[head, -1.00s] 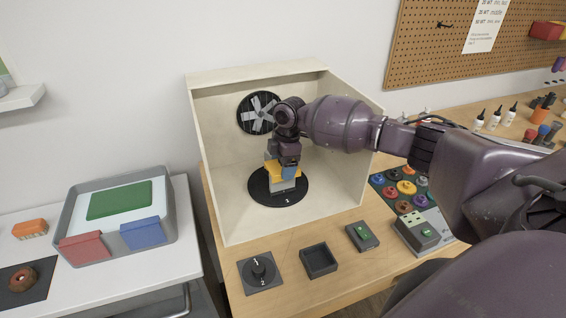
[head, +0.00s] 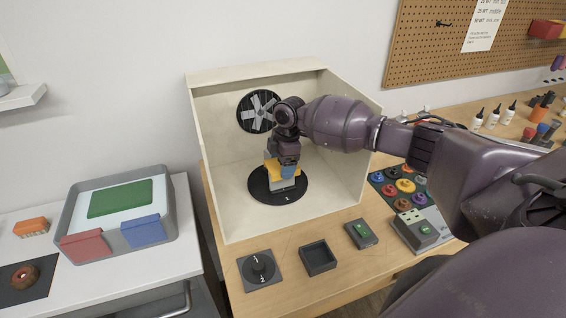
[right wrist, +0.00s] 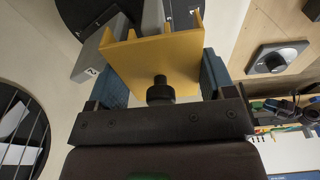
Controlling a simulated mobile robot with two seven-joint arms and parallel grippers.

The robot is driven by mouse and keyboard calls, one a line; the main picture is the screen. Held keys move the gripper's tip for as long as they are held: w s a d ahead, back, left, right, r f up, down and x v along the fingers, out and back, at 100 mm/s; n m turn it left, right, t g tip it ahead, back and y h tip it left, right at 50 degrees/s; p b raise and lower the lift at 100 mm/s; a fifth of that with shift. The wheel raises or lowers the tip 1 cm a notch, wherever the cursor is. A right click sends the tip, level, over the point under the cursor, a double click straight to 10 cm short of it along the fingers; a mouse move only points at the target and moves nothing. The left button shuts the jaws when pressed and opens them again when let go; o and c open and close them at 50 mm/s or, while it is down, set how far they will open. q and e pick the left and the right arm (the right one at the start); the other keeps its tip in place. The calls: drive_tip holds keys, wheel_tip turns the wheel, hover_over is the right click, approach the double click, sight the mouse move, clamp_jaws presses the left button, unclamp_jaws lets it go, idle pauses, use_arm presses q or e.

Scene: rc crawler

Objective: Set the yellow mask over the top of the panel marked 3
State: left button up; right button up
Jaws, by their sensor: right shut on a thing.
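The yellow mask (right wrist: 160,62) is a channel-shaped piece with a dark knob. It is held between the blue fingers of my right gripper (right wrist: 163,82). In the head view the mask (head: 270,169) is over the black turntable (head: 262,194) inside the booth, with my right gripper (head: 285,172) above it. Grey panels stand on the turntable; one marked 2 (right wrist: 92,58) is beside the mask, and another panel (right wrist: 152,18) shows behind its edge. I cannot tell whether the mask touches a panel. No panel marked 3 can be read. My left gripper is out of view.
A cream booth (head: 215,190) with a back-wall fan (head: 258,112) surrounds the turntable. In front are a dial (head: 259,269), a dark square tray (head: 318,271) and a green-buttoned box (head: 361,234). Coloured pots (head: 405,186) stand right, and a grey bin (head: 72,205) left.

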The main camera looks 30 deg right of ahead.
drive_tip(key=shift+s+a+f, duration=0.1)
drive_tip(key=shift+s+f, duration=0.15)
drive_tip(key=shift+f, duration=0.2)
drive_tip(key=shift+s+a+f, duration=0.1)
drive_tip(key=shift+s+f, duration=0.1)
drive_tip(key=shift+f, duration=0.2)
drive_tip(key=shift+r, duration=0.1)
drive_tip(key=shift+w+d+r, duration=0.1)
drive_tip(key=shift+w+r, duration=0.1)
drive_tip(key=shift+r, duration=0.35)
drive_tip(key=shift+w+r, duration=0.15)
drive_tip(key=shift+r, duration=0.4)
drive_tip(key=shift+w+d+r, duration=0.1)
drive_tip(key=shift+r, duration=2.9)
